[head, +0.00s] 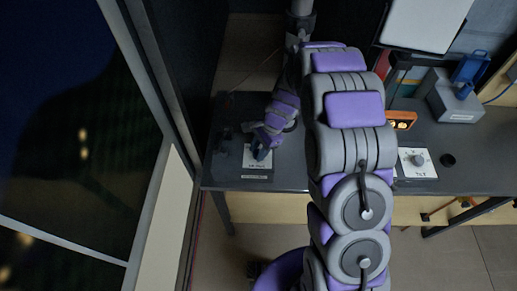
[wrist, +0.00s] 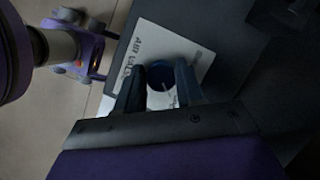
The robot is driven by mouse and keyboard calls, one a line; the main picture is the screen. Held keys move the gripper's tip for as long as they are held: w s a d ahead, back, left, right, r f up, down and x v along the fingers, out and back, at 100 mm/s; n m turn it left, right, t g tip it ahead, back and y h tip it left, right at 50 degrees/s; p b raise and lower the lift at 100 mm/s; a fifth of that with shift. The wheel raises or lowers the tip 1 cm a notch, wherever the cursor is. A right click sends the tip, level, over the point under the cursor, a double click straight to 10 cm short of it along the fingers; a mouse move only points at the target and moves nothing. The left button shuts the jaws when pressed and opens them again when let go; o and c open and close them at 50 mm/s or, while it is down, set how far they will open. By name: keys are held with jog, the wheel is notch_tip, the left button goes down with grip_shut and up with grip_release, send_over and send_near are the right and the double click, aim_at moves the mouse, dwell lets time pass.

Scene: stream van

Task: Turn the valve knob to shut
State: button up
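The valve knob (wrist: 160,78) is a dark blue round knob with a pale line on it. It stands on a white plate (wrist: 145,40) with black lettering that seems to read "AIR VALVE". In the wrist view my gripper (wrist: 160,70) has its two dark fingers apart, one on each side of the knob. The fingertips look very close to the knob's sides, but I cannot tell whether they press on it. In the head view my gripper (head: 260,152) is over the white plate (head: 249,161) near the bench's left front edge, hiding most of the knob.
The dark bench (head: 460,150) carries a second white plate with a grey knob (head: 417,160), a black round piece (head: 448,160), an orange-framed device (head: 401,119) and a grey box (head: 455,100). A window frame (head: 150,80) stands close on the left.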

jog(key=c, duration=0.4)
jog(key=shift+w+r+n, duration=0.1)
jog(key=shift+r+n, duration=0.05)
jog(key=shift+n, duration=0.15)
jog(key=n+g+h+p, duration=0.1)
jog(key=n+p, duration=0.1)
jog(key=n, duration=0.1)
jog(key=shift+w+a+n+p, duration=0.1)
jog(key=shift+w+n+p, duration=0.05)
jog(key=shift+n+p, duration=0.2)
jog(key=shift+n+g+h+p, duration=0.3)
jog(key=shift+n, duration=0.55)
jog(key=shift+n+h+p, duration=0.3)
jog(key=shift+n, duration=0.7)
jog(key=n+h+p, duration=0.1)
jog(key=n, duration=0.1)
jog(key=n+h, duration=0.1)
jog(key=n, duration=0.2)
jog(key=shift+a+g+p, duration=0.1)
jog(key=shift+g+p, duration=0.3)
jog(key=shift+a+n+h+p, duration=0.1)
jog(key=shift+n+h+p, duration=0.8)
jog(key=shift+n, duration=1.6)
